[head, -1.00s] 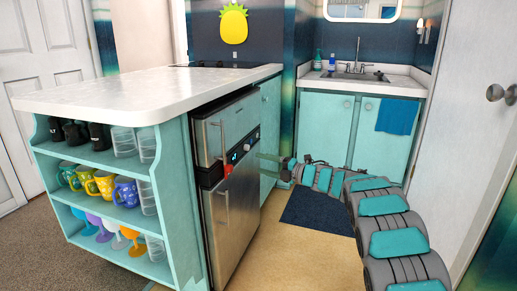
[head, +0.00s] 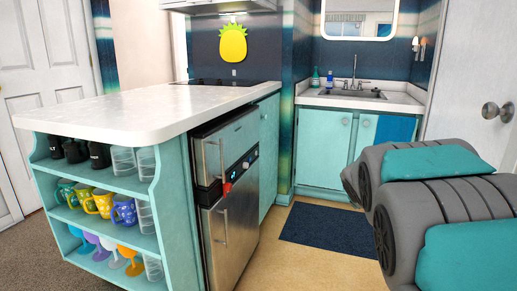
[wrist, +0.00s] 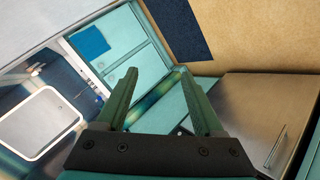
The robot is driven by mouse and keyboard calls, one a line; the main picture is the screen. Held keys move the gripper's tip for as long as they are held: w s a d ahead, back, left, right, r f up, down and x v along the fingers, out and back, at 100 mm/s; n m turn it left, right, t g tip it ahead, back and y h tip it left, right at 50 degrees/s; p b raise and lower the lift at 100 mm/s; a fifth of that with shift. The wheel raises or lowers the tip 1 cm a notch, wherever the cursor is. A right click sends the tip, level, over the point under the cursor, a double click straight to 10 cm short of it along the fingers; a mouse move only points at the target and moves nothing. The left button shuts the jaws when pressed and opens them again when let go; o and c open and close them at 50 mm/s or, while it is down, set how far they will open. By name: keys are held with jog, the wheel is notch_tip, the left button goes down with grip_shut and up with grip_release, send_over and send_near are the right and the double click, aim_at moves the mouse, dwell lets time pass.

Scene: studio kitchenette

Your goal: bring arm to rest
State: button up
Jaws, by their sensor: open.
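My gripper (wrist: 164,98) shows in the wrist view with its two green fingers apart and nothing between them. Beyond the fingers are teal cabinet fronts and floor, seen tilted. In the head view my arm is folded up close on the right side, and the gripper itself is out of that view. The arm hides part of the floor, the sink cabinet and the door on the right.
A steel fridge (head: 232,225) stands under the white counter (head: 150,108). Open shelves with mugs (head: 98,203) are at the left. The sink (head: 352,94) is at the back, with a dark mat (head: 328,229) before it. A white door (head: 470,120) is at the right.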

jog(key=s+a+f+m+g+y, duration=0.1)
jog(key=s+a+f+m+g, duration=0.1)
jog(key=s, duration=1.3)
jog(key=s+a+f+m+g+y, duration=0.2)
jog(key=s+a+f+g, duration=0.3)
jog(key=s, duration=0.9)
jog(key=s+a+f+m+g+y, duration=0.1)
jog(key=s+a+f+g, duration=0.3)
jog(key=s, duration=1.1)
jog(key=a+f+m, duration=0.1)
jog(key=a, duration=0.2)
jog(key=shift+s+y, duration=0.3)
jog(key=shift+s, duration=0.05)
jog(key=shift+a+f, duration=0.1)
